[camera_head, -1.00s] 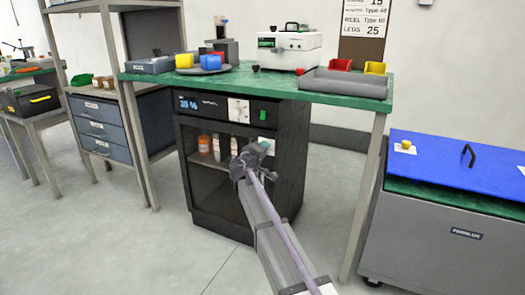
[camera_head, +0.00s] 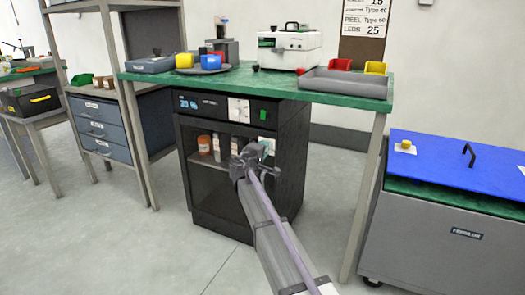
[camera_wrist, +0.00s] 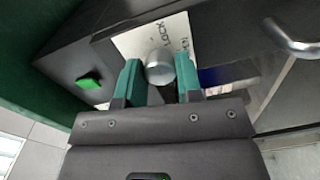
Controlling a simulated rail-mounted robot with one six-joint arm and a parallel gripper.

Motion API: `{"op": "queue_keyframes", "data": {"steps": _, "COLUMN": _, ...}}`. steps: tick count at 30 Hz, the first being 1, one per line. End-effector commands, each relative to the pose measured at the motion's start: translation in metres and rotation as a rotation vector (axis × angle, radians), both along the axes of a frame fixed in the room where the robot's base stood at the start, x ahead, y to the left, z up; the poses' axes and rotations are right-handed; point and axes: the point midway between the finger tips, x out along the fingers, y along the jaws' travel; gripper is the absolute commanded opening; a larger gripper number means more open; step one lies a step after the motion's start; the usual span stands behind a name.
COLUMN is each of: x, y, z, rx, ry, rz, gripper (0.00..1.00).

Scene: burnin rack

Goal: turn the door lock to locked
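The door lock is a round silver knob (camera_wrist: 159,67) on a white plate (camera_wrist: 128,42) with partly covered lettering that includes LOCK. The plate is on the front of the black cabinet (camera_head: 285,165) under the green bench. My gripper (camera_wrist: 159,80) is at the knob, with one green finger on each side of it. The fingers are very close to the knob; I cannot tell whether they press on it. In the head view my gripper (camera_head: 264,150) covers the knob and most of its plate. The knob's pointing direction is not clear.
A green button (camera_wrist: 90,80) lies left of the plate, and a metal handle (camera_wrist: 292,40) lies to the right in the wrist view. Bottles (camera_head: 204,145) stand behind the cabinet's glass. A grey chest with a blue lid (camera_head: 450,170) stands to the right.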

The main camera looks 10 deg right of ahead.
Motion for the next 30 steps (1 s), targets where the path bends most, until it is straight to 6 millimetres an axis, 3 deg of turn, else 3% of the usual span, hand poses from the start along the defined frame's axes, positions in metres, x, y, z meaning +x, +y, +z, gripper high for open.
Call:
{"op": "queue_keyframes", "data": {"steps": 7, "x": 0.000, "y": 0.000, "z": 0.000, "rx": 0.001, "ry": -0.001, "rz": 0.000, "gripper": 0.57}}
{"op": "queue_keyframes", "data": {"steps": 16, "x": -0.005, "y": 0.003, "z": 0.000, "rx": 0.001, "ry": -0.001, "rz": 0.001, "gripper": 0.57}}
{"op": "queue_keyframes", "data": {"steps": 27, "x": -0.074, "y": 0.051, "z": 0.004, "rx": 0.001, "ry": -0.001, "rz": 0.002, "gripper": 0.57}}
{"op": "queue_keyframes", "data": {"steps": 30, "x": -0.084, "y": 0.060, "z": 0.004, "rx": 0.001, "ry": -0.001, "rz": 0.001, "gripper": 0.57}}
